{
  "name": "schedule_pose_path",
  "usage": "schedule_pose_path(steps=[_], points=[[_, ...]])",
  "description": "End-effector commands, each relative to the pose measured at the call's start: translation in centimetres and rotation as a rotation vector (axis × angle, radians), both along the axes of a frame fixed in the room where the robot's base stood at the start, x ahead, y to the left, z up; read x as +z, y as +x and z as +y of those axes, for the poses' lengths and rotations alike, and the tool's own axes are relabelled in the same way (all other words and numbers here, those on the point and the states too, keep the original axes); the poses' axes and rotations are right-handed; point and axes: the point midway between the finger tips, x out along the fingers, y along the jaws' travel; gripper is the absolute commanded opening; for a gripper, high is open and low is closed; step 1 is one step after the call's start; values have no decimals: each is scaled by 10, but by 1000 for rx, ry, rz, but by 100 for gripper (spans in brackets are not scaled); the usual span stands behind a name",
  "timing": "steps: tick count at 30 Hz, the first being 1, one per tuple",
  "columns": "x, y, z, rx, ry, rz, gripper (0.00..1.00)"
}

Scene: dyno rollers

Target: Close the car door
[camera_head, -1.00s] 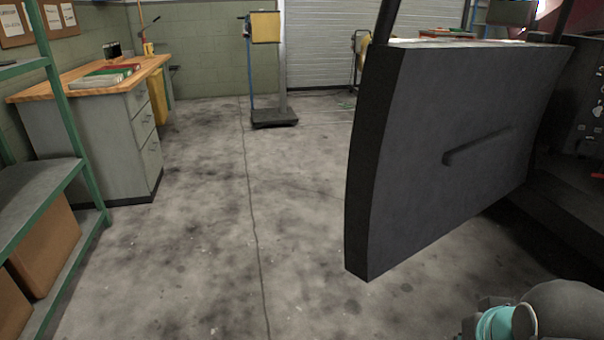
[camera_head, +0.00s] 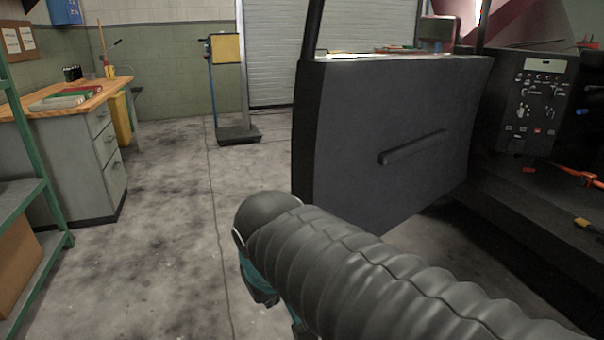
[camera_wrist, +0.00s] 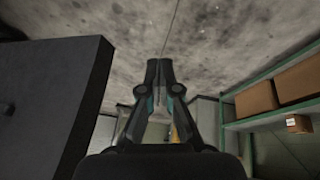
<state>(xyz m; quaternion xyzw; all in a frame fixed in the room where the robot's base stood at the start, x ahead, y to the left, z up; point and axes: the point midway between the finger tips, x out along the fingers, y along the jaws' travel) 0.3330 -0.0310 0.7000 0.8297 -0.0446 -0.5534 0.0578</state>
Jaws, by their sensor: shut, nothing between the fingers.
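The dark grey car door (camera_head: 400,130) stands open in the head view, its inner face with a slim handle bar (camera_head: 412,148) turned toward me. The car's dark interior and dashboard (camera_head: 540,105) are to its right. The door (camera_wrist: 45,95) fills the left of the wrist view, apart from the fingers.
A green shelf (camera_head: 35,170) with cardboard boxes (camera_wrist: 256,98) stands at the left in the head view. A grey workbench (camera_head: 75,165) and a stand with a yellow panel (camera_head: 226,48) are farther back. The floor (camera_head: 165,230) left of the door is clear.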

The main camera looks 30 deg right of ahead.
Motion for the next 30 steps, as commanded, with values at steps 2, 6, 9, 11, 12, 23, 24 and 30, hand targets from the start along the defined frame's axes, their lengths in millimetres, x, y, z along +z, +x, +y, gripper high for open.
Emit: schedule_pose_path(steps=[2, 6, 9, 11, 12, 23, 24, 30], points=[[7, 23, -16, -8, -71, 51, 0], [19, 62, -44, -27, -200, 128, 0], [27, 92, -65, -45, -295, 179, 0], [30, 110, -78, -57, -352, 209, 0], [33, 122, -87, -66, -391, 227, 0], [40, 235, -158, -165, -749, 363, 0], [39, 247, -165, -177, -789, 376, 0], [30, 307, -195, -244, -995, 420, 0]])
